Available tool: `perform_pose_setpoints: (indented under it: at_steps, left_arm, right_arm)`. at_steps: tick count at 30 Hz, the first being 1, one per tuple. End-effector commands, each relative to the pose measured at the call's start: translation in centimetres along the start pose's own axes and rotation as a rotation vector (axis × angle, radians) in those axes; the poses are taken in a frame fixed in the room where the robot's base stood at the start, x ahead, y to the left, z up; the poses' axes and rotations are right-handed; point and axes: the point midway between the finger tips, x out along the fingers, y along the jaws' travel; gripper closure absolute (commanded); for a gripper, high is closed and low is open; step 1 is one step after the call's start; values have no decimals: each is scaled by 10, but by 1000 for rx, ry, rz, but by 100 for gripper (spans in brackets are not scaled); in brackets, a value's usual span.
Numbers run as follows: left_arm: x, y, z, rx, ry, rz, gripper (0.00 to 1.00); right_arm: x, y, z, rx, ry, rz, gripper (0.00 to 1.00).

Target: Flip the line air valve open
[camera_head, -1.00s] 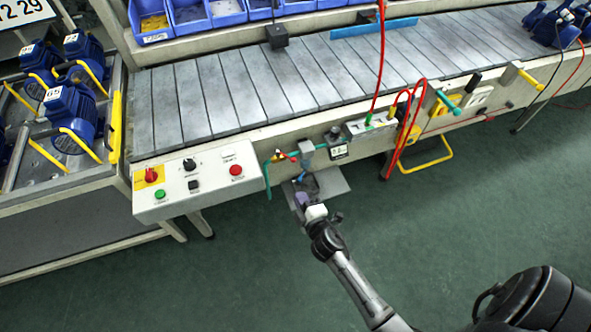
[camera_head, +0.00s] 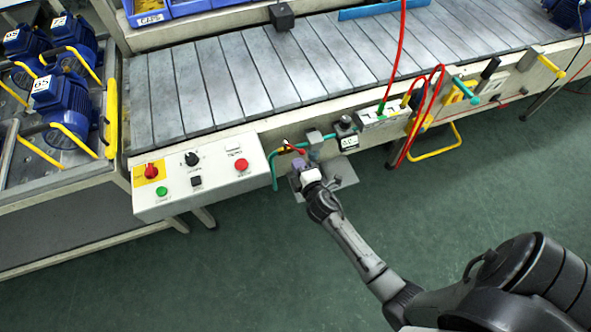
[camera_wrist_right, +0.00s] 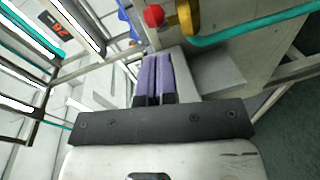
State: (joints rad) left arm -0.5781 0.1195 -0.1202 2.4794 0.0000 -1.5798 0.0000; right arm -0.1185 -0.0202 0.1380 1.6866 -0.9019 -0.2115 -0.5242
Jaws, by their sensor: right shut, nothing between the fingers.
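The line air valve (camera_head: 283,149) sits on the conveyor's front rail, just right of the control box, with a teal hose. Its red lever (camera_head: 297,149) slants down to the right in the head view. In the right wrist view the red lever end (camera_wrist_right: 154,15) and the brass-coloured valve body (camera_wrist_right: 188,14) show at the top, beyond the fingertips. My right gripper (camera_head: 297,163) is just below the valve, its purple fingers (camera_wrist_right: 153,60) together and empty. They look apart from the lever in the wrist view. My left gripper is out of view.
The control box (camera_head: 200,178) with knobs and buttons is to the left. A regulator with a small display (camera_head: 348,142) is right of the valve. Red hoses (camera_head: 415,125) hang further right. Open green floor (camera_head: 220,280) lies in front.

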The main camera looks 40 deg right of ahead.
Motion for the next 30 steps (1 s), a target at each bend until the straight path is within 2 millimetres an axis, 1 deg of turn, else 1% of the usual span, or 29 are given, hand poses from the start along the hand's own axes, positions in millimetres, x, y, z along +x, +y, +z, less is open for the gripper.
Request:
perform_pose_setpoints:
  at_steps: [1,4,11,23,30]
  left_arm:
    - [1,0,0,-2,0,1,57]
    - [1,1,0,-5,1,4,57]
    - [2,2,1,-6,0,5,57]
    - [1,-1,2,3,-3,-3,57]
    - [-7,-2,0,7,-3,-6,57]
  right_arm:
    - [1,-1,5,-1,-1,0,100]
    - [3,-1,13,-1,-3,0,100]
    - [5,-2,20,1,-5,0,100]
    - [6,-1,20,0,-1,-1,100]
    - [11,-1,11,-11,71,-11,100]
